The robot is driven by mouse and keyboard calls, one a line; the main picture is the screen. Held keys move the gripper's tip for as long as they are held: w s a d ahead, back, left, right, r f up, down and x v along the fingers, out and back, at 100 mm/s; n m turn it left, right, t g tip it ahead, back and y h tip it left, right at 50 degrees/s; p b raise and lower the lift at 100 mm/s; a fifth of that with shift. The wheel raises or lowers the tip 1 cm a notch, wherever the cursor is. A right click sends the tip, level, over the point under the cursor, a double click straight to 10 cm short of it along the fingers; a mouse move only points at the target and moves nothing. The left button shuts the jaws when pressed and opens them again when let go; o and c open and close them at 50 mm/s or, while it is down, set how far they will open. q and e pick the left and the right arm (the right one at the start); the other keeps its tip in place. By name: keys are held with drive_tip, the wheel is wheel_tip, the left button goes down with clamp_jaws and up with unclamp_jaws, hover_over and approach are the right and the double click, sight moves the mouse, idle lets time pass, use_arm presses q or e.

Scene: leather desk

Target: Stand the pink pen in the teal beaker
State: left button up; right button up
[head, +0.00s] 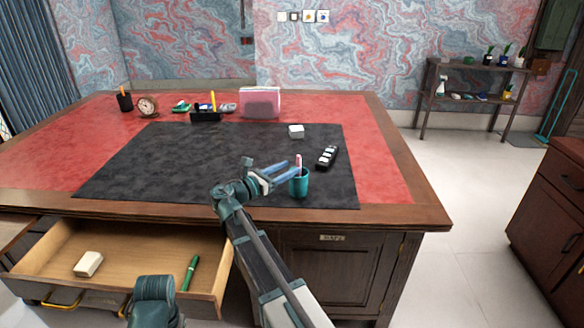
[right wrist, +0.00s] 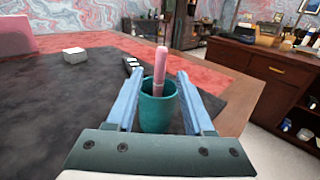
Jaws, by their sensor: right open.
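The teal beaker (head: 299,185) stands upright on the dark mat near the desk's front edge. The pink pen (head: 299,161) stands in it, its upper part above the rim. In the right wrist view the pink pen (right wrist: 160,72) leans slightly in the teal beaker (right wrist: 157,112), its lower end hidden inside. My right gripper (head: 279,169) is open beside the beaker, and in the right wrist view its fingers (right wrist: 158,82) are apart on either side of the pen, with gaps. My left arm shows at the bottom of the head view, but its gripper fingers are not visible.
A black power strip (head: 327,157) and a white block (head: 296,131) lie behind the beaker on the mat (head: 190,160). An open drawer (head: 130,250) below the desk holds a white eraser-like block (head: 88,264) and a green pen (head: 190,272). The mat's left side is clear.

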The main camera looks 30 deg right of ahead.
drive_tip(key=v, duration=1.1)
drive_tip(key=shift+s, duration=0.1)
idle(0.5)
drive_tip(key=s+a+f+m+g+y+p, duration=0.2)
drive_tip(key=s+a+m+g+y+p, duration=0.2)
drive_tip(key=s+a+m+y+p, duration=1.2)
drive_tip(key=s+a+p, duration=0.4)
drive_tip(key=s+a, duration=0.1)
drive_tip(key=s, duration=0.2)
drive_tip(key=shift+s+a+m, duration=0.2)
drive_tip(key=shift+s+m, duration=0.1)
drive_tip(key=shift+m, duration=0.1)
